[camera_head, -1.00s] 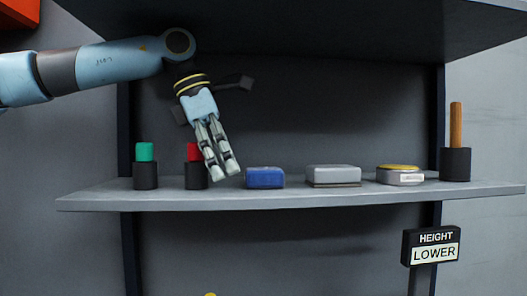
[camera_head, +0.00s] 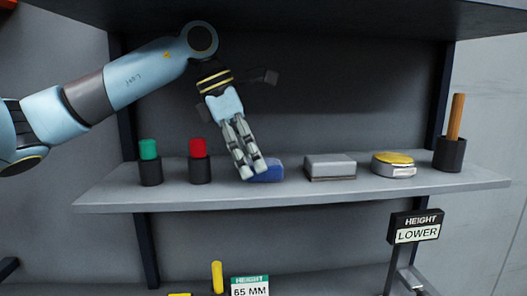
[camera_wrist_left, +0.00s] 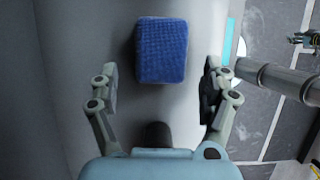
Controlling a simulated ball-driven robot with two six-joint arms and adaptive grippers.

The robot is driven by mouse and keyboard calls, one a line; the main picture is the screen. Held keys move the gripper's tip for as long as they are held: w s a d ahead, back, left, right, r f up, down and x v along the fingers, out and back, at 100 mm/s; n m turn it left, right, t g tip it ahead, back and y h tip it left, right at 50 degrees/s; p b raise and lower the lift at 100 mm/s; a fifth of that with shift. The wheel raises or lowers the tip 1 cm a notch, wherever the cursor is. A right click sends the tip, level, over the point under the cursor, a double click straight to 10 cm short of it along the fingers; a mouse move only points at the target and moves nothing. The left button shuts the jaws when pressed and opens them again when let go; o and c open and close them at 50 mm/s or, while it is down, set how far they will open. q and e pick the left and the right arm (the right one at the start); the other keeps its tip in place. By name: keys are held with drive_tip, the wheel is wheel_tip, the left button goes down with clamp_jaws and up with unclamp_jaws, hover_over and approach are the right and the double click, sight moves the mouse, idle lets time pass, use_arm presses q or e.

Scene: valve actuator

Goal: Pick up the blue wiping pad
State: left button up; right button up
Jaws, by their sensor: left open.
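The blue wiping pad (camera_head: 269,171) lies on the grey shelf (camera_head: 300,196), between the red-topped holder and a grey block. In the head view my left gripper (camera_head: 252,172) reaches down in front of the pad and hides its left part. In the left wrist view the pad (camera_wrist_left: 161,50) shows whole, ahead of the fingers. My left gripper (camera_wrist_left: 160,88) is open there, one finger on either side of the pad's line, with nothing between the fingertips. The fingers look apart from the pad.
Green-topped (camera_head: 150,163) and red-topped (camera_head: 199,161) holders stand left of the pad. A grey block (camera_head: 330,167), a yellow-topped round thing (camera_head: 393,164) and a cup with a wooden handle (camera_head: 450,150) stand right. An upper shelf (camera_head: 300,20) overhangs. A HEIGHT LOWER sign (camera_head: 415,227) hangs below.

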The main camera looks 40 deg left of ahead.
use_arm(q)
drive_tip(key=shift+w+d+r+p, duration=0.1)
drive_tip(key=shift+w+d+p, duration=0.45)
drive_tip(key=shift+w+d, duration=0.1)
drive_tip(key=shift+x, duration=0.8)
drive_tip(key=shift+a, duration=0.1)
drive_tip(key=c, duration=1.2)
drive_tip(key=shift+c, duration=0.3)
drive_tip(key=shift+r, duration=0.15)
